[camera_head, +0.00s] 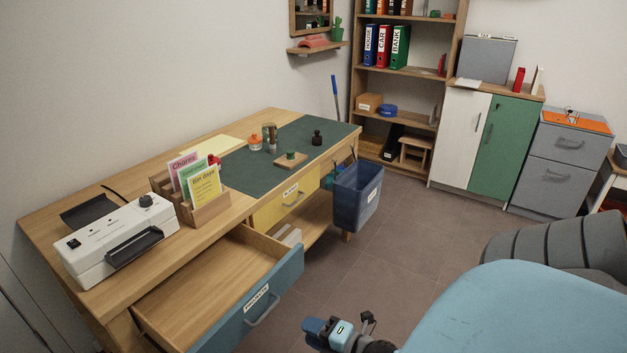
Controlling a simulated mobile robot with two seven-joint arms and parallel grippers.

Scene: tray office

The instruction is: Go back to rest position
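My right gripper (368,321) shows at the bottom middle of the head view, in front of the open drawer and over the floor. Only a small dark fingertip part shows beside its blue and grey body, so its opening cannot be read. I see nothing held in it. My blue and grey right arm fills the lower right corner. My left gripper and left arm are not in view.
A blue-fronted drawer (256,313) stands pulled out of the wooden desk (150,257), empty where visible. A blue bin (357,196) hangs at the desk's far end. Cabinets (504,148) and a shelf (404,72) stand behind. The brown floor (400,235) between is clear.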

